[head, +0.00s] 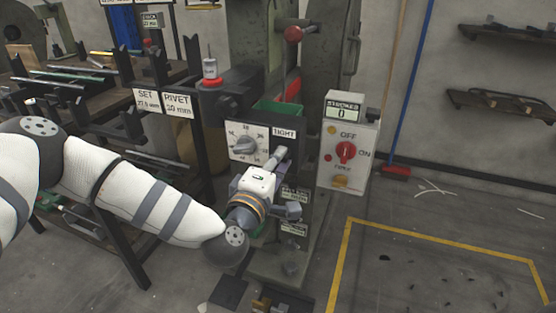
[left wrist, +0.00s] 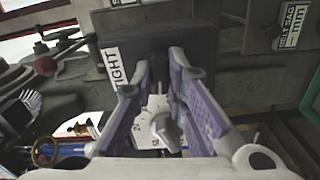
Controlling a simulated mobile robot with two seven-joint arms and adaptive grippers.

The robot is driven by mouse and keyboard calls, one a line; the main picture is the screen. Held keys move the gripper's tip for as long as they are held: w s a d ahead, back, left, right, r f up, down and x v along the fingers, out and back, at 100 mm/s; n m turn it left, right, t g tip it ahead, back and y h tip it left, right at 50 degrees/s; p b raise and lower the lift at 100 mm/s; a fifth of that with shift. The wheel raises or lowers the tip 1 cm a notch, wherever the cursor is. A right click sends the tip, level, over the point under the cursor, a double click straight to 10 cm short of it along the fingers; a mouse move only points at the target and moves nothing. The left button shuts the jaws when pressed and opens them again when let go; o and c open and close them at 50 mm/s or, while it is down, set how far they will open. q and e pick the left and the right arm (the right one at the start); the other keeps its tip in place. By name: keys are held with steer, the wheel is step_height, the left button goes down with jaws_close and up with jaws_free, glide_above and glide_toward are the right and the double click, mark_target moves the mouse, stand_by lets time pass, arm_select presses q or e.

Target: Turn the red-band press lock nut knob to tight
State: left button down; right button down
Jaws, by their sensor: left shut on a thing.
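The press (head: 255,45) fills the middle of the head view, with a red band (head: 293,86) on its body. On its front is a white dial plate (head: 239,132) with a grey pointer knob, and a TIGHT label (head: 284,132) on the right. My left gripper (head: 279,154) is just below that label, its fingers closed on the lock nut knob, which they mostly hide. In the left wrist view the fingertips (left wrist: 160,62) meet around a dark part beside the TIGHT label (left wrist: 113,68). The dial knob (left wrist: 165,130) shows between the fingers, not held. My right gripper is out of view.
A switch box (head: 348,142) with a red OFF/ON knob stands right of the press. A rack (head: 70,85) with rods and SET and RIVET cards is at left. A broom (head: 397,170) leans on the wall. The yellow-lined floor (head: 430,270) at right is mostly clear.

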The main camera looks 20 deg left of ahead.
arm_select(q)
steer(key=shift+r, duration=0.1)
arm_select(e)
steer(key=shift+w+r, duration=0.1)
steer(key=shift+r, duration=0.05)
arm_select(q)
steer(key=shift+m+p, duration=3.9)
steer(key=shift+m, duration=4.3)
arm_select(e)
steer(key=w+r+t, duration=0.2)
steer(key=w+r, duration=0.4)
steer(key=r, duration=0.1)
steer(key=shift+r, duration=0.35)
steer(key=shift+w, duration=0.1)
arm_select(q)
steer(key=c, duration=1.6)
jaws_free()
steer(key=s, duration=1.2)
steer(key=shift+a, duration=0.2)
